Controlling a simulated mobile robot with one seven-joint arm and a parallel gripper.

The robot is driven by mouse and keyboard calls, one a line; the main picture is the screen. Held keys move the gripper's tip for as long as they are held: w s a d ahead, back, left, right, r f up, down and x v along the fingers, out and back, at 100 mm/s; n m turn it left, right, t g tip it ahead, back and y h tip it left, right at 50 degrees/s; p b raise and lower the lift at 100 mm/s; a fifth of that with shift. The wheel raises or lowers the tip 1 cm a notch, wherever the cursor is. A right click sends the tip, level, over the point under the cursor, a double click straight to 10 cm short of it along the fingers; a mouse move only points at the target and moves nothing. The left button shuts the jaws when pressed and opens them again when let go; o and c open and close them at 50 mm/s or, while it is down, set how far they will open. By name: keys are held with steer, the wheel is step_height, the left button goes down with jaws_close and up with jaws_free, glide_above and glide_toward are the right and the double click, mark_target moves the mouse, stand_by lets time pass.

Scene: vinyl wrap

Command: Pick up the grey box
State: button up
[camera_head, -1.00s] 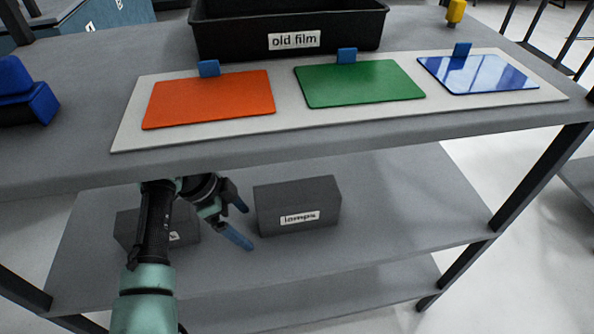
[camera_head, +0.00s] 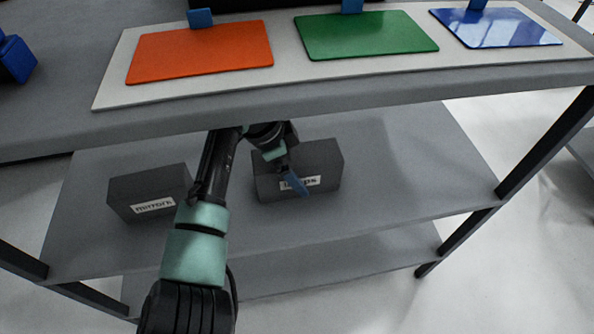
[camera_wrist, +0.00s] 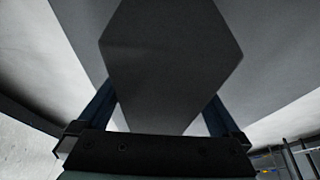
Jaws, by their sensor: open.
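Two dark grey boxes stand on the shelf below the tabletop. The left box (camera_head: 130,191) has a label that seems to read "mirrors". The right box (camera_head: 324,157) has a white label partly covered by my gripper (camera_head: 297,184), which is in front of it. In the wrist view, a grey box (camera_wrist: 172,60) fills the middle, and the blue fingers of my gripper (camera_wrist: 160,100) stand on either side of it. The gripper is open. Whether a finger touches the box cannot be told.
The tabletop (camera_head: 60,122) overhangs the shelf (camera_head: 400,160) and my arm passes beneath its front edge. On top, a pale board (camera_head: 110,92) bears orange (camera_head: 200,52), green (camera_head: 366,36) and blue (camera_head: 496,27) sheets. Dark posts (camera_head: 548,142) flank the shelf.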

steer(key=shift+w+d+f, duration=0.1)
steer(key=shift+d+f, duration=0.1)
steer(key=shift+d, duration=0.45)
steer(key=shift+d+f+b, duration=0.1)
steer(key=shift+f+b, duration=0.3)
steer(key=shift+b, duration=0.05)
steer(key=shift+w+r, duration=0.1)
jaws_close()
